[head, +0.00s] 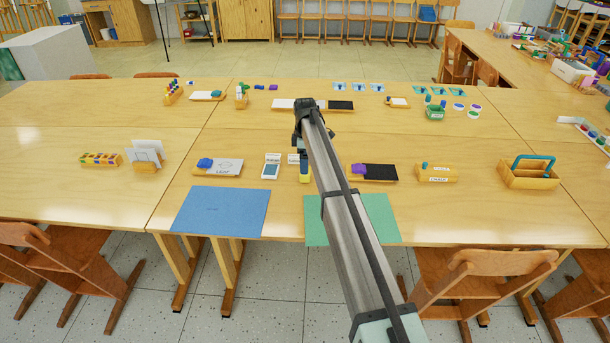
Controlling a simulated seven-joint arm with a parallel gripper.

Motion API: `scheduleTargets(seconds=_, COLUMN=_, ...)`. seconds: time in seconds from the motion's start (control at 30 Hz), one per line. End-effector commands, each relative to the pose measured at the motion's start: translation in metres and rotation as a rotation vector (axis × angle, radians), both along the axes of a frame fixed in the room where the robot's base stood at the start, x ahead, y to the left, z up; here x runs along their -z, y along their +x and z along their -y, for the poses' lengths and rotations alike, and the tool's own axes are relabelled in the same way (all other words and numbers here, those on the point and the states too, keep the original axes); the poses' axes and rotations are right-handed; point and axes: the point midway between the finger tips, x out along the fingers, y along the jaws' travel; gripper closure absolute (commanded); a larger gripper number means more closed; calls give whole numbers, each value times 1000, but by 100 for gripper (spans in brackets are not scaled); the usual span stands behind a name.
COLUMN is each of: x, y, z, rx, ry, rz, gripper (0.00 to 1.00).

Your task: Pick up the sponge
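My arm reaches out over the table, and my gripper (303,150) is at its far end, above the middle of the near row of items. The fingers are small and partly hidden by the arm, so I cannot tell whether they are open or shut. A blue soft-looking block (205,163) lies on a white board marked LEAF, left of the gripper.
The wooden table (100,205) carries a blue mat (222,211) and a green mat (375,215) at its front edge. A wooden chalk box (437,173) and a handled caddy (528,173) are to the right.

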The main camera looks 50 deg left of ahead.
Motion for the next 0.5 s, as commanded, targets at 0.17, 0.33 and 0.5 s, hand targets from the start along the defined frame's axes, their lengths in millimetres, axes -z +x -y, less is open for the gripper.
scheduleTargets(seconds=0.17, x=10, y=0, z=-1, rx=0, ry=1, rz=1, gripper=4)
scheduleTargets(seconds=0.33, x=23, y=0, z=-3, rx=0, ry=0, rz=0, gripper=4)
scheduleTargets(seconds=0.5, x=45, y=-1, z=-7, rx=1, ry=0, rz=0, gripper=4)
